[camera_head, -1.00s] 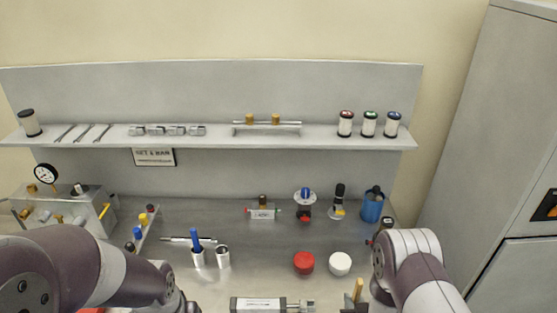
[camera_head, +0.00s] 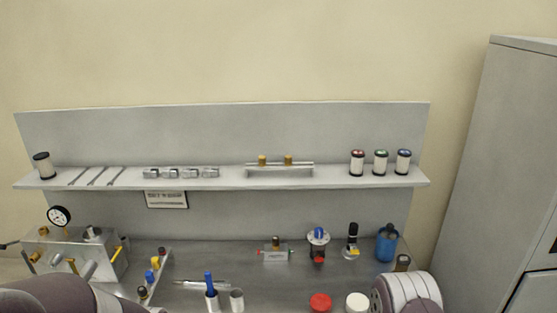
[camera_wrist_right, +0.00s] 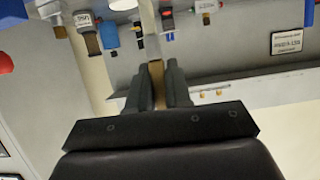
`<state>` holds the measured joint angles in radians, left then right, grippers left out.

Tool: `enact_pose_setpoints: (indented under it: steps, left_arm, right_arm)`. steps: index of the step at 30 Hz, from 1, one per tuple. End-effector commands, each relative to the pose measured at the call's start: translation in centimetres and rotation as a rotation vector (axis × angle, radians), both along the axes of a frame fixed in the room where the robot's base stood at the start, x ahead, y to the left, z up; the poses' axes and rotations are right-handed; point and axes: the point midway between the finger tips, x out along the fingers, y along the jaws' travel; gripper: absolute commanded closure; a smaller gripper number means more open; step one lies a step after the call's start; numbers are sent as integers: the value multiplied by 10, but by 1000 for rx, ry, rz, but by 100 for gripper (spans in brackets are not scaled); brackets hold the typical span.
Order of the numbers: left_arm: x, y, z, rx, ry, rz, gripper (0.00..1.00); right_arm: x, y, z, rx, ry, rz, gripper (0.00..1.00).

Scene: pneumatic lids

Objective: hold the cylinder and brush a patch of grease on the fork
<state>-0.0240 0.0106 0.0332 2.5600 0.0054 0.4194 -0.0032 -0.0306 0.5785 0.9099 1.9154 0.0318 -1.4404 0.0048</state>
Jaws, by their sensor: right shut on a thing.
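My right gripper (camera_wrist_right: 157,92) shows in the right wrist view. Its dark jaws are shut on a slim tan piece that looks like the brush handle (camera_wrist_right: 157,72). A paler part of it reaches up toward the top of that view. The bristle end cannot be made out. In the head view only a white link of my right arm shows at the bottom right, with its gripper below the frame. My left arm shows at the bottom left, and its gripper is out of view. The cylinder, its fork and any grease are not in view.
A shelf (camera_head: 225,184) with canisters, wrenches and small fittings runs along the back. A red cap (camera_head: 320,302), a white cap (camera_head: 357,303), a blue container (camera_head: 387,243) and a cup with a blue-handled tool (camera_head: 211,300) stand on the bench. A gauge (camera_head: 59,216) stands at left.

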Motion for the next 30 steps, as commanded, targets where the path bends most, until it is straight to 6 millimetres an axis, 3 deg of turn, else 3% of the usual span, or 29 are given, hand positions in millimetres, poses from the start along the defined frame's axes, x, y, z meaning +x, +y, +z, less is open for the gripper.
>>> enact_pose_setpoints:
  steps: [6, 12, 21, 23, 27, 29, 30]
  left_arm:
    - [0, 1, -16, 0, 0, 1, 45]
    - [0, 1, -24, 0, 1, 1, 45]
    - [0, 1, -23, 0, 0, 0, 45]
    - [0, 0, -24, 0, 3, -1, 30]
    - [-4, -1, -47, 2, 93, -6, 30]
    - [13, -5, -63, -6, 132, 8, 30]
    - [30, -9, -77, -18, 158, 42, 30]
  right_arm:
    - [51, 25, -2, -8, -6, 4, 100]
    - [80, 38, -1, -13, -2, 2, 100]
    - [84, 40, 2, -14, 0, 2, 100]
    - [84, 40, 2, -14, -1, 2, 100]
    - [84, 40, 1, -14, -1, 2, 100]
    - [84, 40, 1, -14, -1, 2, 100]
    - [84, 40, 1, -14, -1, 2, 100]
